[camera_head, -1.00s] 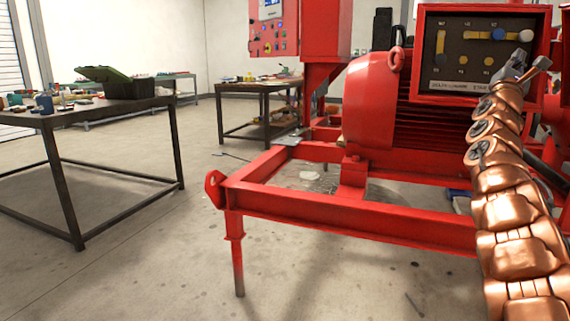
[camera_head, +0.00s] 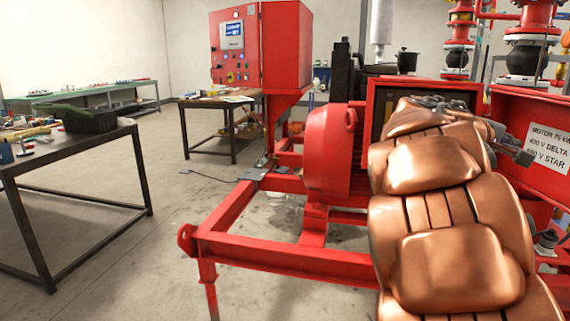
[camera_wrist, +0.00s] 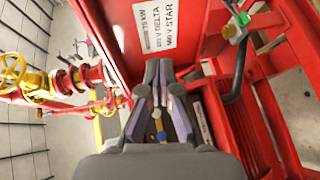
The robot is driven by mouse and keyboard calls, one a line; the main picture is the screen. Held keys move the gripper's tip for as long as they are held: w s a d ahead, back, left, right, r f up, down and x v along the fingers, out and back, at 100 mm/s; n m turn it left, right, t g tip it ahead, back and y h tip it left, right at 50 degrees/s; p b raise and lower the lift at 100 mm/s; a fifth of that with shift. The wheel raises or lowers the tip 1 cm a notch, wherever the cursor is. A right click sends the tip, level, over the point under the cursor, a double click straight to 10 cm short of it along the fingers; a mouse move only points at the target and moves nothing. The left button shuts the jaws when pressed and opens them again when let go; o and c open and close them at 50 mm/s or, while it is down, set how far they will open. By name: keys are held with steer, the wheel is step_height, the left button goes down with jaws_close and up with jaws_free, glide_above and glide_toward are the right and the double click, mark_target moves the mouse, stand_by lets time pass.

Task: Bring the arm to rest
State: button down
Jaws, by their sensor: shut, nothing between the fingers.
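My copper-coloured arm (camera_head: 440,200) fills the right of the head view, raised and bent in front of the red motor terminal box (camera_head: 370,110). It hides most of the box's inside. My gripper (camera_head: 522,157) shows small and grey at the arm's far end, before the open red lid with the white label (camera_head: 548,150). In the wrist view my gripper (camera_wrist: 158,70) has its fingers together and empty. Beyond them are the lid (camera_wrist: 108,35) and part of the box's inside, with yellow and blue parts. Whether the gripper touches anything cannot be told.
The red skid frame (camera_head: 280,252) and motor (camera_head: 328,150) lie close by the arm. A control cabinet (camera_head: 285,45) stands behind. A dark workbench (camera_head: 75,150) is at left, with open floor between. Red pipes and yellow handwheels (camera_wrist: 12,70) show in the wrist view.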

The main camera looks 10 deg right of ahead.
steer(key=s+a+f+g+y+p, duration=0.1)
steer(key=s+a+f+y+p, duration=0.3)
steer(key=a, duration=0.9)
steer(key=s+a+f+g+y+p, duration=0.1)
steer(key=s+a+f+y+p, duration=0.3)
steer(key=s+a+p, duration=0.6)
steer(key=s+a+f+g+y+p, duration=0.1)
steer(key=s+a+f+y+p, duration=0.3)
steer(key=a, duration=1.4)
steer(key=s+y+p, duration=0.3)
steer(key=s, duration=0.4)
steer(key=shift+s+y, duration=0.15)
steer(key=shift+y, duration=0.15)
steer(key=shift+a, duration=0.1)
